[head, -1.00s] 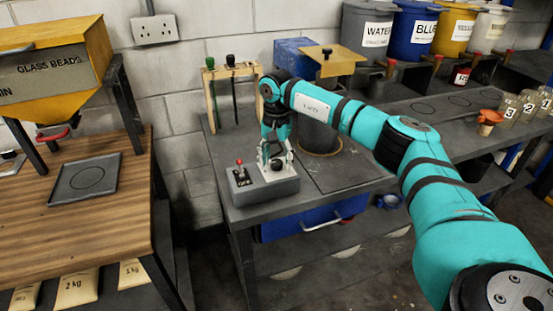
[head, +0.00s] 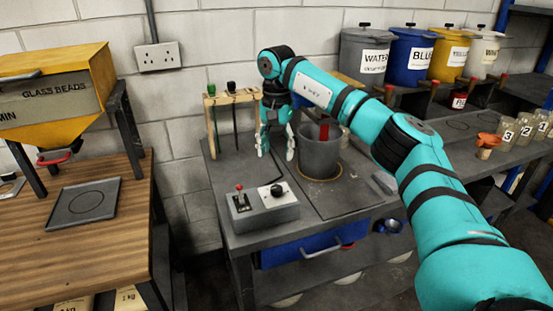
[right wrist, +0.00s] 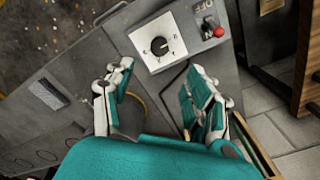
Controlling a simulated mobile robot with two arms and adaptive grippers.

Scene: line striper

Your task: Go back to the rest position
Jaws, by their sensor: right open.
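My right gripper (head: 275,150) is above the back of the grey bench, between the wooden rack and the grey pot. Its two fingers point down and are spread apart with nothing between them. In the right wrist view the open fingers (right wrist: 158,95) also show empty. The grey control box (head: 262,208) with a black knob (head: 276,190) and a red-tipped switch (head: 239,188) stands below and in front of the gripper, apart from it. The box also shows in the right wrist view (right wrist: 185,62). My left gripper is not in view.
The grey pot (head: 319,158) stands close to the right of my gripper. A wooden rack (head: 208,100) with hanging tools stands behind to the left. Labelled buckets (head: 411,53) line the back right. A wooden table (head: 115,215) with a glass beads hopper (head: 50,95) is at left.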

